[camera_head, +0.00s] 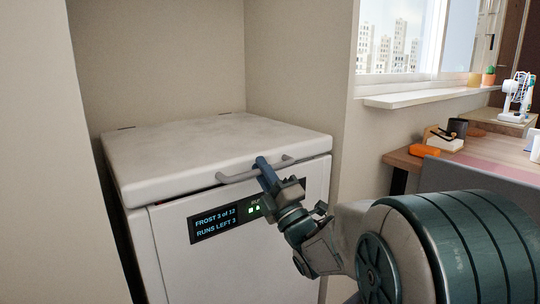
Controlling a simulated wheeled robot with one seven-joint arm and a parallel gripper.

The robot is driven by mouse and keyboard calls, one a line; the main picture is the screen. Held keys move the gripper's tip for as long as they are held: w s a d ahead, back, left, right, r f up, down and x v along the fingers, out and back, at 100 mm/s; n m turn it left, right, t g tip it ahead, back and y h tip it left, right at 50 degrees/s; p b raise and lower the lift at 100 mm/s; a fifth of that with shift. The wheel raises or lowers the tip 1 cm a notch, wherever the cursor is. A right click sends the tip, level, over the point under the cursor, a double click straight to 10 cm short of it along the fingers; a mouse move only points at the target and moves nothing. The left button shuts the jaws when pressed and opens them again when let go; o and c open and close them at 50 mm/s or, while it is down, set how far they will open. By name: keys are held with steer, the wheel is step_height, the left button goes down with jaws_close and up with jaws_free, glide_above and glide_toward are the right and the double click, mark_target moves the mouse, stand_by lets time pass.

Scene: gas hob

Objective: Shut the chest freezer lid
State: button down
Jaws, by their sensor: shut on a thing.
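The white chest freezer (255,260) stands in an alcove at the left of the view. Its lid (200,147) looks down on the body, with a dark thin gap showing along the front edge; I cannot tell whether it is fully seated. A grey bar handle (233,177) runs along the lid's front edge. My gripper (265,168) is at the handle's middle, shut on it. The fingers hide part of the handle. A dark display (215,223) on the freezer front reads "FROST 3 of 12" and "RUNS LEFT 3"; my gripper partly covers its right end.
Alcove walls stand close on both sides of the freezer. At right, a window sill (425,97) sits above a wooden desk (407,160) with an orange object (424,151) on it. A small white fan (517,92) is at far right. My arm fills the lower right.

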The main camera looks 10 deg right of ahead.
steer(key=shift+a+f, duration=0.2)
steer(key=shift+f, duration=0.7)
steer(key=c, duration=1.5)
jaws_free()
steer(key=shift+d, duration=0.1)
